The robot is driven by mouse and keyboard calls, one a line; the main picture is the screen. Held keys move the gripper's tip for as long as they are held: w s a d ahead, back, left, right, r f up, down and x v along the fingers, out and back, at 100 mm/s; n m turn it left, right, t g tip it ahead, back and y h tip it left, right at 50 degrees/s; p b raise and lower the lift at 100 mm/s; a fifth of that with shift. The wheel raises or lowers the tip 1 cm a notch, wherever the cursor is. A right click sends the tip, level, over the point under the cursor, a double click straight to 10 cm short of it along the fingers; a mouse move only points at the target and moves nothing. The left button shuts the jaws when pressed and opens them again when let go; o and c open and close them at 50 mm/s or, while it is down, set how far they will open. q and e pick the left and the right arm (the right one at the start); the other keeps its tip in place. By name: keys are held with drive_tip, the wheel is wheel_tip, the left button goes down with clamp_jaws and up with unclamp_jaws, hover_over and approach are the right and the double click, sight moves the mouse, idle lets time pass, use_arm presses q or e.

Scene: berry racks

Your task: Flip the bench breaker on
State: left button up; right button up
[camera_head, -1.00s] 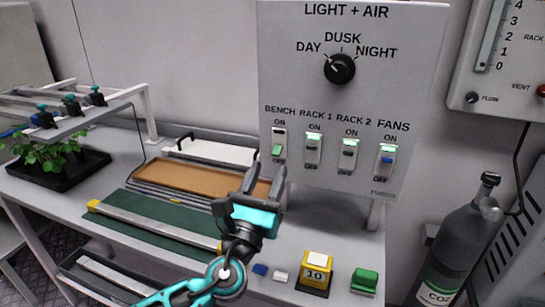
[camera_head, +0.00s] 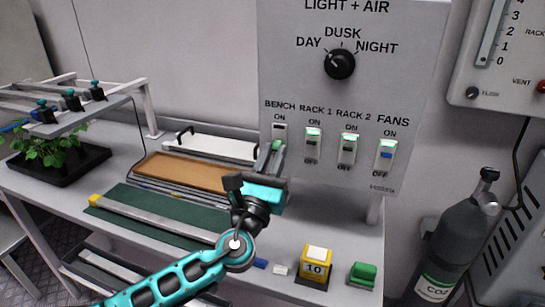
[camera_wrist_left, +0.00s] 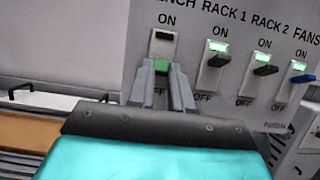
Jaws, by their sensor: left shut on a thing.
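The bench breaker (camera_head: 279,128) is the leftmost switch in the row on the grey light and air panel (camera_head: 405,95). Its small window at the top is dark. My left gripper (camera_head: 270,155) is at this breaker, shut on its green lever (camera_head: 277,146). In the left wrist view the green lever (camera_wrist_left: 161,67) shows between the fingertips (camera_wrist_left: 161,82), below the dark window. The fingers hide the lower part of the breaker and its OFF label. My right gripper is not in view.
The rack 1 (camera_head: 313,146), rack 2 (camera_head: 348,147) and fans (camera_head: 386,154) breakers stand close to the right with lit green windows. A dial (camera_head: 340,64) is above. A yellow block (camera_head: 315,264) and a green item (camera_head: 363,273) lie on the bench below.

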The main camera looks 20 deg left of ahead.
use_arm(q)
clamp_jaws()
drive_tip(key=shift+r, duration=0.1)
drive_tip(key=shift+s+r+g+p, duration=0.15)
drive_tip(key=shift+r+g+p, duration=0.05)
drive_tip(key=shift+g+p, duration=0.3)
drive_tip(key=shift+s+r+g+p, duration=0.1)
drive_tip(key=shift+r+g+p, duration=0.3)
drive_tip(key=shift+g, duration=0.5)
wheel_tip(320, 180, up, 2)
drive_tip(key=g, duration=0.4)
drive_tip(key=shift+w+r+g, duration=0.15)
drive_tip(key=shift+r+g, duration=0.25)
drive_tip(key=shift+g, duration=0.6)
drive_tip(key=shift+w+r+g, duration=0.15)
drive_tip(key=shift+r+g, duration=0.2)
drive_tip(key=shift+g, duration=0.65)
